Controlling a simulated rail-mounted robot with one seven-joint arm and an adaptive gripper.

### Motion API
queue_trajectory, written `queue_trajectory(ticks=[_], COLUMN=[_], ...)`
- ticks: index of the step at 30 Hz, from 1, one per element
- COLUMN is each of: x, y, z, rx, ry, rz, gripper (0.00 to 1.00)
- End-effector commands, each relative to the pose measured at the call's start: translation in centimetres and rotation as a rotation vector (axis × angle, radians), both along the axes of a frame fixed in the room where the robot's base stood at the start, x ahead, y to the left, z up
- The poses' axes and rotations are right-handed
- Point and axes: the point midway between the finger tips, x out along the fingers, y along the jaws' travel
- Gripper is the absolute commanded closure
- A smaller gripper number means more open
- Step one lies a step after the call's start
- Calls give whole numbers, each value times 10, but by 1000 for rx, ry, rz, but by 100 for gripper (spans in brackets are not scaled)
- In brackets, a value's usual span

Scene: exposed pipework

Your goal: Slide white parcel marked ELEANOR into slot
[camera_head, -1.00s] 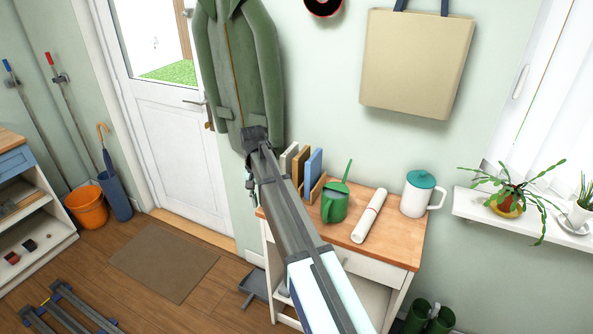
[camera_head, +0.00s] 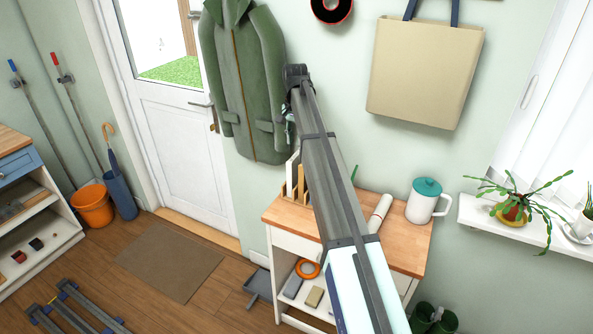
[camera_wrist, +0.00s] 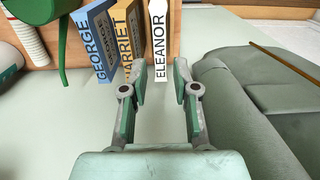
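The white parcel marked ELEANOR (camera_wrist: 158,38) stands upright beside the tan HARRIET parcel (camera_wrist: 128,34) and the blue GEORGE parcel (camera_wrist: 98,38) in the wrist view. In the head view the white parcel (camera_head: 292,170) is at the left end of the wooden rack (camera_head: 297,197) on the small table. My gripper (camera_wrist: 160,75) is open. Its two fingertips are on either side of the white parcel's near end, with a visible gap at the right finger. In the head view my gripper (camera_head: 289,122) is above the parcels, in front of the coat. My arm hides the blue parcel there.
The table top (camera_head: 401,240) also holds a rolled paper (camera_head: 380,213), a white jug with a teal lid (camera_head: 426,200) and a mostly hidden green can. The green coat (camera_head: 245,85) hangs close behind my gripper and fills the right of the wrist view.

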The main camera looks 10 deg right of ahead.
Motion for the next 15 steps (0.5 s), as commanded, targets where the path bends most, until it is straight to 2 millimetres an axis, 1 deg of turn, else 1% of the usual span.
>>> queue_trajectory(ticks=[3, 6, 9, 15], x=[-2, -1, -1, 0], y=[0, 0, 0, 0], z=[-21, -36, -45, -53], rx=[0, 0, 0, 0], ry=[2, 1, 0, 0], rz=[0, 0, 1, 1], gripper=[71, 71, 71, 71])
